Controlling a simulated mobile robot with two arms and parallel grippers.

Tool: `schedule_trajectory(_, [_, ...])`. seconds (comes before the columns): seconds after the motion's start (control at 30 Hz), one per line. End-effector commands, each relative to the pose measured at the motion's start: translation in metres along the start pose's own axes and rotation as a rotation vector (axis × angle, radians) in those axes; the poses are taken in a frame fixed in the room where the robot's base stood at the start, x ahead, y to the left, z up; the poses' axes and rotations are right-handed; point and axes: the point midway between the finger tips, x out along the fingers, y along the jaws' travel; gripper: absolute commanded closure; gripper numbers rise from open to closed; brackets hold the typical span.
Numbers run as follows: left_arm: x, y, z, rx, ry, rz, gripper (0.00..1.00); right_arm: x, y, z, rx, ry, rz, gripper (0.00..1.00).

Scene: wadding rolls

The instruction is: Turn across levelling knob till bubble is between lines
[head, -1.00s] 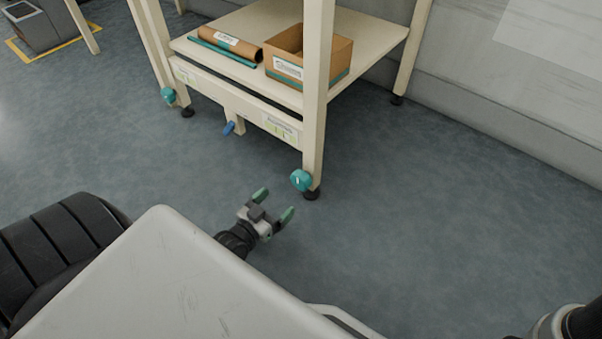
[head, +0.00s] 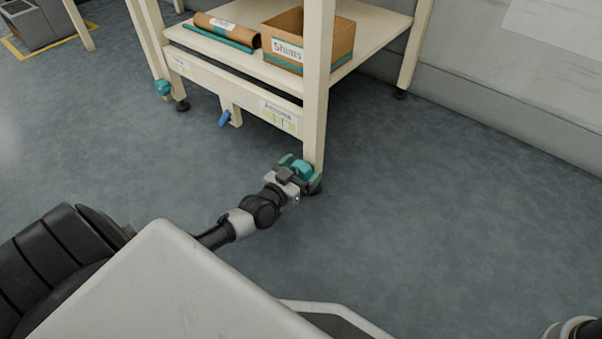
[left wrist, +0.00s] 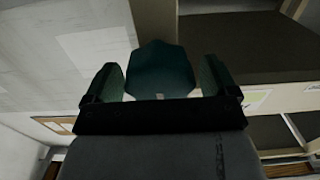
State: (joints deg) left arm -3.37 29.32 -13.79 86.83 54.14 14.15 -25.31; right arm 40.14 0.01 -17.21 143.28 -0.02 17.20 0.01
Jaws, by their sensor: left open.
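A teal levelling knob (head: 303,168) sits low on the table's near front leg. My left gripper (head: 300,171) is at it, open, with one green finger on each side of the knob. In the left wrist view the dark teal knob (left wrist: 160,68) fills the space between the two fingers (left wrist: 162,78); whether they touch it I cannot tell. A label with green-yellow vial windows (head: 279,116) is on the front rail near this leg; its bubble is too small to make out.
Another teal knob (head: 162,88) is on the front left leg. A blue lever (head: 225,118) hangs under the rail. The shelf (head: 355,50) holds a brown roll (head: 226,28) and a cardboard Shims box (head: 308,45). The floor to the right is clear.

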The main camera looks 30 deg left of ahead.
Motion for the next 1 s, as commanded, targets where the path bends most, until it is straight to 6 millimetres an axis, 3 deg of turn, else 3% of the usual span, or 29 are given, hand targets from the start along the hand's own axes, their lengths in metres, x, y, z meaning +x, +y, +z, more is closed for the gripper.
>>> schedule_trajectory(0.2, [0.000,0.000,0.000,0.000,0.000,0.000,0.13,0.000,0.000,0.000,0.000,0.000,0.000,1.00])
schedule_trajectory(0.53, [0.000,0.000,0.000,-0.001,0.000,-0.001,0.60,0.000,0.000,0.000,0.000,0.000,0.000,1.00])
schedule_trajectory(0.77, [0.000,0.000,-0.002,0.024,0.000,-0.001,0.60,0.005,0.001,0.002,0.000,0.000,0.000,1.00])
schedule_trajectory(1.0, [0.000,0.001,-0.005,0.144,-0.002,-0.001,0.60,0.024,0.005,0.009,0.000,-0.001,0.000,1.00])
